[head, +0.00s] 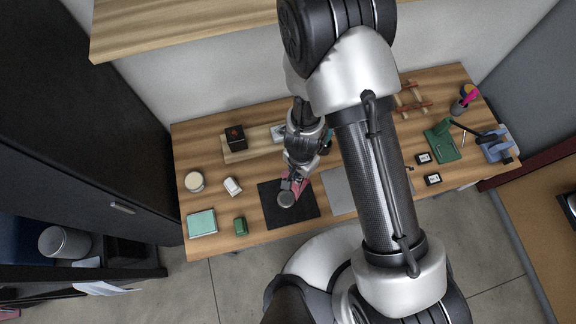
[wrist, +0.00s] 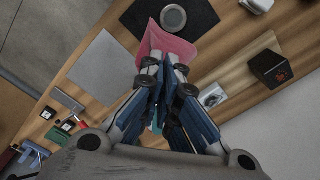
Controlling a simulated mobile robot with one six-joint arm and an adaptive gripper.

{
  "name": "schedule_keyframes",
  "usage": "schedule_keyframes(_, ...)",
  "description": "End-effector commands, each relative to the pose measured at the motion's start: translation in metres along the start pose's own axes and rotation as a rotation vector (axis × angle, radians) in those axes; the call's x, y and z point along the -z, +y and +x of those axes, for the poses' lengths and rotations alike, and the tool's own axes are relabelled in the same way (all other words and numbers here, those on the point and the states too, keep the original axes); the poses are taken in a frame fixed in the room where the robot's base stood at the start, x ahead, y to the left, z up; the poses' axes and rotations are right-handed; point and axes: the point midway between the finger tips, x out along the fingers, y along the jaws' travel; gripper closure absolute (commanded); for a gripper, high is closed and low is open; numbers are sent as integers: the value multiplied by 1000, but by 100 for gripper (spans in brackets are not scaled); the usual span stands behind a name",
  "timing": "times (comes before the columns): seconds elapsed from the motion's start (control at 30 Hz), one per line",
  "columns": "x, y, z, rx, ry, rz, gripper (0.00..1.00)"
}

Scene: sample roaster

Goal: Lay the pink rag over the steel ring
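The pink rag (wrist: 160,42) hangs from the tips of my gripper (wrist: 164,68), its free part spreading towards the black mat (wrist: 203,12). My gripper's fingers are close together on the rag's near edge. The steel ring (wrist: 173,17), a grey round piece, lies on the mat just beyond the rag and is uncovered. In the head view my gripper (head: 292,182) is over the mat, with the rag (head: 303,189) partly hidden behind it and the steel ring (head: 286,199) just below it in the picture. Whether the rag touches the mat I cannot tell.
A grey plate (head: 338,190) lies right of the mat. A green block (head: 240,227), a teal book-like item (head: 202,223), a white block (head: 232,186) and a round tin (head: 194,181) stand to the left. A black box (head: 235,138) sits on a board behind.

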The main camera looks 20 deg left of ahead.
Motion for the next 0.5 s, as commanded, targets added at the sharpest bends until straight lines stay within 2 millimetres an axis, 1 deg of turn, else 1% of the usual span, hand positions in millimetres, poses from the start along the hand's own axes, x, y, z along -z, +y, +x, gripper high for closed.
schedule_keyframes(0.03, -7, -7, 2, -1, -1, -6, 100)
schedule_keyframes(0.1, -14, -14, 6, -1, -1, -4, 100)
schedule_keyframes(0.2, -20, -21, 9, -1, 0, -2, 100)
schedule_keyframes(0.5, -23, -25, 12, 0, 0, 0, 100)
